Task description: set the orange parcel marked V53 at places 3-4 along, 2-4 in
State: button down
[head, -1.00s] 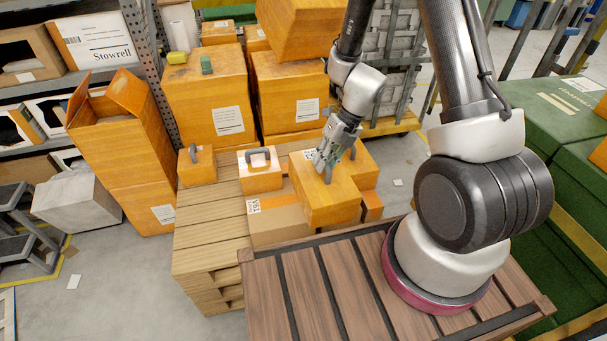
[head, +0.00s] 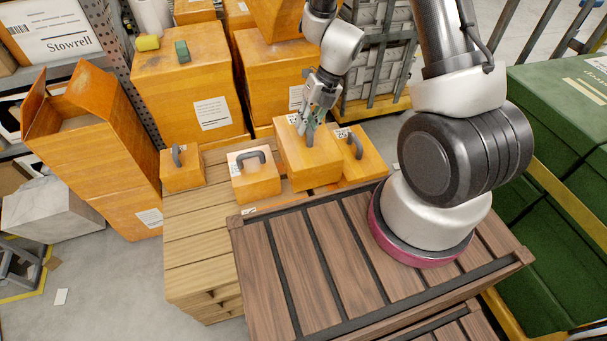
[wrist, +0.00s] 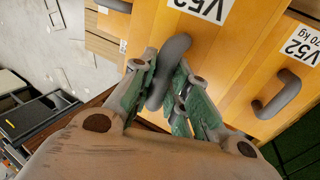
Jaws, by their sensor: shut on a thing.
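My gripper (head: 318,100) is shut on the grey handle (wrist: 170,65) of an orange parcel (head: 310,162) on the far right part of the light wooden pallet (head: 195,240). The held parcel's label (wrist: 206,8) is cut by the wrist view's top edge and looks like V52 or V53. The parcel stands upright; whether its underside touches the pallet is hidden. A second orange parcel (head: 365,160) stands close on its right; its label (wrist: 300,46) looks like V52, 70 kg. Left of the held parcel are an orange parcel with a white label (head: 255,178) and a smaller one (head: 183,170).
Large orange boxes (head: 190,85) stand behind the pallet. An open orange box (head: 95,140) is at the left. A dark slatted deck (head: 290,270) covers the near right side. Green crates (head: 560,130) are at the right. Bare slats show at the pallet's front left.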

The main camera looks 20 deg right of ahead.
jog(key=shift+f, duration=5.4)
jog(key=c, duration=1.4)
grip_release()
jog(key=shift+d, duration=0.1)
